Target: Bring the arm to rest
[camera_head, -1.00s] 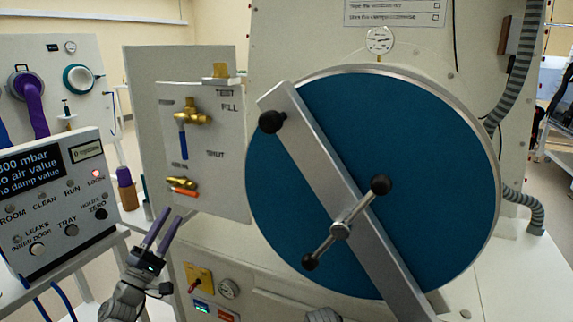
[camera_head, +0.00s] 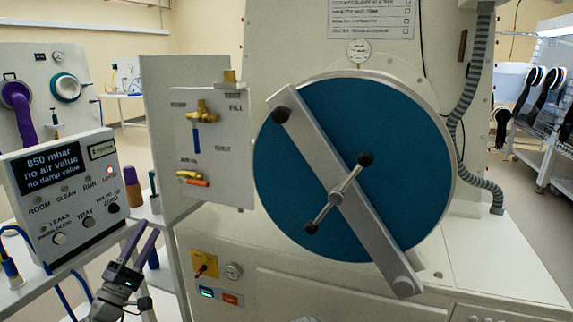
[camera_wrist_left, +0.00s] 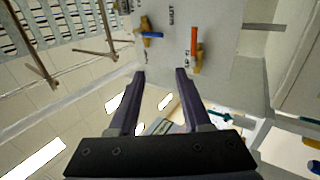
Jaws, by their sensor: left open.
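My left gripper (camera_head: 140,245) is at the lower left in the head view, with its two purple-grey fingers apart and pointing up. It stands in front of the control box (camera_head: 65,195) and left of the big door, touching nothing that I can make out. In the left wrist view the open fingers (camera_wrist_left: 160,78) have nothing between them. My right gripper is not in view.
A round blue door (camera_head: 300,160) with a grey clamp bar (camera_head: 325,170) and black-knobbed handle fills the centre. The valve panel (camera_head: 215,165) carries a blue lever (camera_head: 196,139) and an orange lever (camera_head: 196,183).

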